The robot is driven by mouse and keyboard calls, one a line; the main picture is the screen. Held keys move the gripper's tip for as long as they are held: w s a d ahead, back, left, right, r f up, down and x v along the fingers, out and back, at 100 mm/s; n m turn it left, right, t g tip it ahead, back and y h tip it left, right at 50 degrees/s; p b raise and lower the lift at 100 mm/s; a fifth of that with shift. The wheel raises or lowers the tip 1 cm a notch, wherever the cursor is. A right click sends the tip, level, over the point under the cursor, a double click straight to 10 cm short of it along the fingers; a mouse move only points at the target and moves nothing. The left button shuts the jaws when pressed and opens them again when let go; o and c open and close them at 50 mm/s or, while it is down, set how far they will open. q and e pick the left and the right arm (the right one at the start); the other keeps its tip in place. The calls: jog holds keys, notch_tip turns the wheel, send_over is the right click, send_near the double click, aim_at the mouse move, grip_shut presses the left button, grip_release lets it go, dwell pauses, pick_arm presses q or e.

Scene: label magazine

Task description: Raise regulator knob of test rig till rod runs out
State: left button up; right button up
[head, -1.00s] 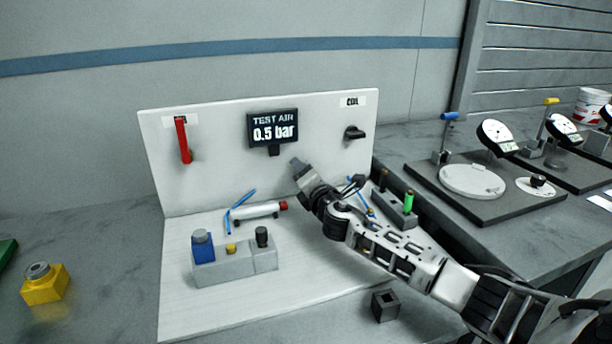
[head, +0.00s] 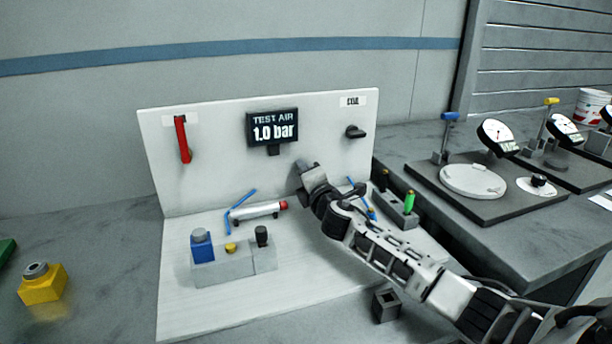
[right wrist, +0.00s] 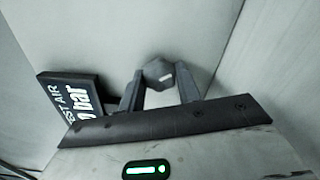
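The test rig's white panel (head: 215,150) stands upright behind its white base. Its display (head: 271,128) reads TEST AIR 1.0 bar. My right gripper (head: 303,168) is at the panel just right below the display. My left gripper is not in view.
A red lever (head: 183,139) is at the panel's left, a black COIL switch (head: 355,132) at its right. A grey block with a blue part (head: 202,247) stands on the base in front. A small dark block (head: 386,305) lies below my right arm.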

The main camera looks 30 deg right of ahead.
aim_at(301, 152)
jog(key=o, duration=0.4)
